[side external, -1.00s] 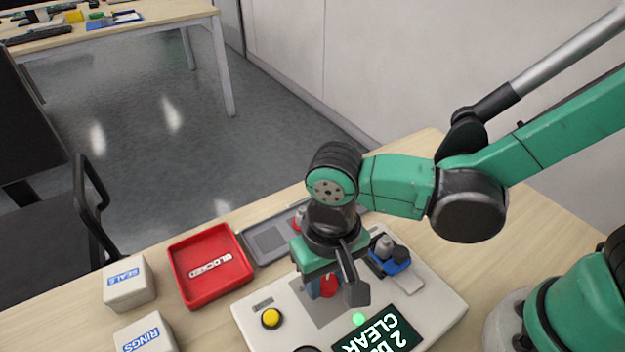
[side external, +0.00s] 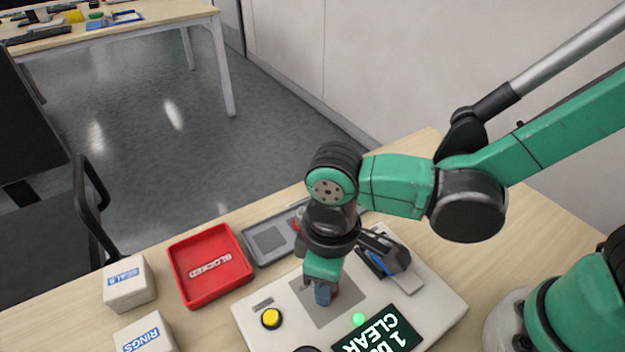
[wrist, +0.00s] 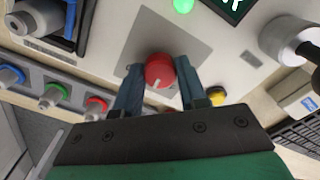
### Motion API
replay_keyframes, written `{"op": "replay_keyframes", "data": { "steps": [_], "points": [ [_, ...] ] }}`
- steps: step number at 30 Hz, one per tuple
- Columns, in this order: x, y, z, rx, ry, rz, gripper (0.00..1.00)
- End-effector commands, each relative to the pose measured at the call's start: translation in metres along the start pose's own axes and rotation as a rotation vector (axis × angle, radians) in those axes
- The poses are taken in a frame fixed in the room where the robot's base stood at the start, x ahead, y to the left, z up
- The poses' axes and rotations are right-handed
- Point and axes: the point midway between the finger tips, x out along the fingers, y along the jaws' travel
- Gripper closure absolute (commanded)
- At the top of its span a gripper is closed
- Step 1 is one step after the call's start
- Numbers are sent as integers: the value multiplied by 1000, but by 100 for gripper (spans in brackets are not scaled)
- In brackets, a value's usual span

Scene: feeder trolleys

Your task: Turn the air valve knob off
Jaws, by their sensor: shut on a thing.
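The red air valve knob (wrist: 159,72) sits on a grey square plate (wrist: 190,50) on the pale panel, with a white mark on its face. My gripper (wrist: 156,88) has one blue-grey finger on each side of the knob and is shut on it. In the side external view my gripper (side external: 325,294) points down at the plate (side external: 318,306) and hides most of the knob. The display (side external: 383,335) reads "1 ba" and "CLEAR", partly cut off. A green light (side external: 358,319) glows beside it.
A yellow button (side external: 271,318) stands left of the plate. A red "BLOCKED" tray (side external: 176,275), a grey tray (side external: 262,259) and white boxes labelled SEALS (side external: 130,292) and RINGS (side external: 146,336) lie further left. A dark device with blue (side external: 398,258) stands close by on the right.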

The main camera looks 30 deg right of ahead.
Motion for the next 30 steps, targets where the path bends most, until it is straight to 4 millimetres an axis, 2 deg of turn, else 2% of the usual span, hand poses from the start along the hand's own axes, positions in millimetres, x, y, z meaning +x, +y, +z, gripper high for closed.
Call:
{"op": "replay_keyframes", "data": {
  "steps": [18, 30],
  "points": [
    [0, 0, 0, -539, 0, 1, 100],
    [0, 0, 0, -706, 1, 1, 100]
  ]
}}
